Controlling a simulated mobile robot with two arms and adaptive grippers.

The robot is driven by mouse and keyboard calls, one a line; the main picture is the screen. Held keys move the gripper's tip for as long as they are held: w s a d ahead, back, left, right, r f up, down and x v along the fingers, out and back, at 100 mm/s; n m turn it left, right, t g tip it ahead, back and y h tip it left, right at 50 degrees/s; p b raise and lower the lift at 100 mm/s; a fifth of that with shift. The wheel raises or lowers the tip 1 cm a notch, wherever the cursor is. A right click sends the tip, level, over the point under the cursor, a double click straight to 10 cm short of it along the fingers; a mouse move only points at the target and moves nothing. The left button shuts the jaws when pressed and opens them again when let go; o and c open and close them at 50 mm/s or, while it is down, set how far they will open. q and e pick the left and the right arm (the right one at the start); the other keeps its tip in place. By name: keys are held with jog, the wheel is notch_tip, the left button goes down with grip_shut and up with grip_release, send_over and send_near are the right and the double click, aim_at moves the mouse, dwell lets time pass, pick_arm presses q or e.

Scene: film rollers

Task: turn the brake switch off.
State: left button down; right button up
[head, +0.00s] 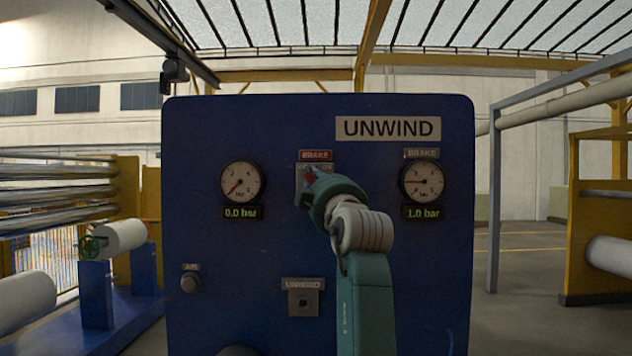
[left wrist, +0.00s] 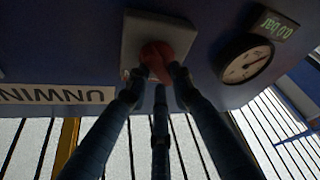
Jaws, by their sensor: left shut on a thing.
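The brake switch has a red knob (head: 309,174) on a small grey plate (head: 300,183) under a red BRAKE label (head: 315,155). My left arm covers much of the plate in the head view. In the left wrist view the red knob (left wrist: 157,58) sits on its grey plate (left wrist: 150,25). The fingers of my left gripper (left wrist: 157,82) are closed around the knob and touch it. The knob's exact pointing direction is hidden by the fingers. My right gripper is in neither view.
The blue UNWIND panel (head: 235,280) carries a left gauge (head: 240,182) reading 0.0 bar and a right gauge (head: 422,181) reading 1.0 bar. Below are an AIR button (head: 190,282) and an UNWIND switch (head: 302,302). Rollers stand on both sides, clear of my arm.

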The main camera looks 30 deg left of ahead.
pick_arm(q)
jog(key=c, duration=1.5)
grip_release()
jog(key=v, duration=0.7)
jog(key=shift+s+d+f, duration=0.1)
jog(key=shift+s+d, duration=0.05)
jog(key=shift+s, duration=0.05)
